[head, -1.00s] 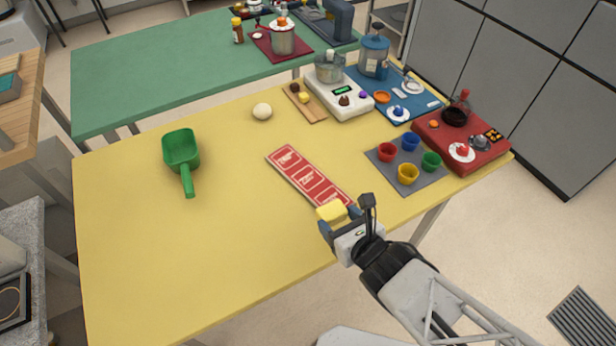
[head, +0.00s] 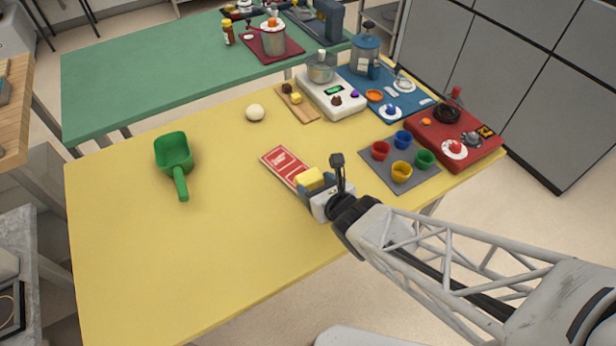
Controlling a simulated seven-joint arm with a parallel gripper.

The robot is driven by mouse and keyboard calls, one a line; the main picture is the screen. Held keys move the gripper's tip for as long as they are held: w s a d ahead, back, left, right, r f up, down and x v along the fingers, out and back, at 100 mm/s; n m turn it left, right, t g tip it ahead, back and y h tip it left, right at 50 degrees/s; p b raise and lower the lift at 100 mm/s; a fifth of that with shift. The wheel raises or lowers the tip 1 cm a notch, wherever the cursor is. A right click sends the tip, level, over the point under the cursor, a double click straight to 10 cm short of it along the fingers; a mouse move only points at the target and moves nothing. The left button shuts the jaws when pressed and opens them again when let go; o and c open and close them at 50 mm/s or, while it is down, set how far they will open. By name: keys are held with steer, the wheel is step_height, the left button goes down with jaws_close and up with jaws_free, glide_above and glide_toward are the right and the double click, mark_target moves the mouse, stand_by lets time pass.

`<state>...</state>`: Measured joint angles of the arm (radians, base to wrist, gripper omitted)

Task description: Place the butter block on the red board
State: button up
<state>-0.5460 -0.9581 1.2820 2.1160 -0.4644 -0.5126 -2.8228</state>
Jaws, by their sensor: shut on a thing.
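My gripper (head: 317,190) is shut on the yellow butter block (head: 309,178). In the head view the block overlaps the near part of a red strip with white-framed panels (head: 279,162), and its height above the table cannot be told. The gripper and block hide that end of the strip. A thick red board (head: 466,155) lies at the right end of the yellow table. It bears a white dish, a dark bowl, a red-topped item and other small things. Another, dark red board (head: 292,48) with a pot lies on the green table behind.
A grey mat (head: 398,184) with several coloured cups lies between my gripper and the thick red board. A white scale (head: 345,106), blue mat (head: 352,82) and wooden board (head: 309,115) are behind. A green scoop (head: 173,155) is left; the table's front left is clear.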

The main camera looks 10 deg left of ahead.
mark_target(312, 174)
steer(key=shift+w+a+f, duration=0.1)
steer(key=shift+w+a, duration=0.45)
steer(key=shift+w, duration=0.25)
steer(key=shift+w+a+f, duration=0.1)
steer(key=shift+w+a, duration=0.45)
steer(key=shift+w, duration=0.25)
steer(key=shift+w+a+f, duration=0.1)
steer(key=shift+w+a, duration=0.45)
steer(key=shift+w, duration=0.25)
steer(key=shift+f, duration=1.75)
steer(key=o, duration=1)
steer(key=shift+f, duration=0.1)
steer(key=shift+c, duration=0.2)
steer(key=shift+v, duration=6.1)
